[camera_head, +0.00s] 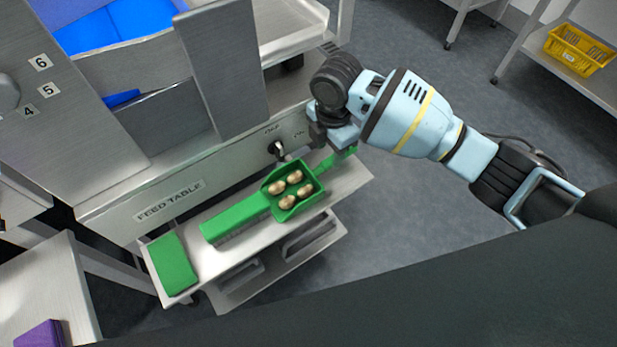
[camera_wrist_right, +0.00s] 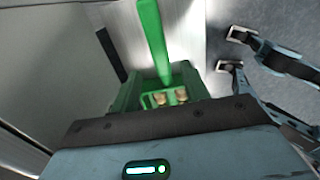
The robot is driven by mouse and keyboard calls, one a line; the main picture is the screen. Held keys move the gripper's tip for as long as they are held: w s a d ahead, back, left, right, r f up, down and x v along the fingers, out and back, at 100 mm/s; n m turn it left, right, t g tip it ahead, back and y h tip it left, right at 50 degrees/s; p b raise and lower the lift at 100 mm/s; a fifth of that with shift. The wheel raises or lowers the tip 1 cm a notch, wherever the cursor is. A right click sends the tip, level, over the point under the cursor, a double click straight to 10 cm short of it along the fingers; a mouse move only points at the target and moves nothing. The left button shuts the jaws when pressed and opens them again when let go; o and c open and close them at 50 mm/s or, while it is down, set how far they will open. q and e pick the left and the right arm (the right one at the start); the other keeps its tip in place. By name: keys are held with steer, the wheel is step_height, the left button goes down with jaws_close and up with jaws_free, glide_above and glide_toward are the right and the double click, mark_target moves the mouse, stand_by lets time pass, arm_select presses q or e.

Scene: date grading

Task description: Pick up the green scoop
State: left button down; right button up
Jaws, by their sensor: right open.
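The green scoop (camera_head: 293,196) lies on the steel shelf in front of the feed table, with several tan dates (camera_head: 284,202) in its pan. Its handle (camera_head: 325,164) points to the upper right, toward my right gripper (camera_head: 333,143), which partly hides the handle's end. In the right wrist view, the scoop handle (camera_wrist_right: 152,38) and the pan (camera_wrist_right: 129,94) are left of my open right fingers (camera_wrist_right: 234,50). The fingers are empty and appear apart from the handle. My left gripper is not in view.
A green brush (camera_head: 235,213) lies beside the scoop, and a green block (camera_head: 173,263) is at the shelf's left end. The feed table (camera_head: 190,190) with a dark knob (camera_head: 277,148) stands close behind. A yellow basket (camera_head: 578,50) sits far right.

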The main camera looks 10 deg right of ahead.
mark_target(328, 161)
steer(key=f, duration=0.4)
steer(key=shift+s+f+b, duration=0.2)
steer(key=shift+f+b, duration=0.05)
steer(key=shift+b, duration=0.1)
steer(key=shift+c, duration=0.4)
steer(key=shift+r, duration=0.1)
jaws_close()
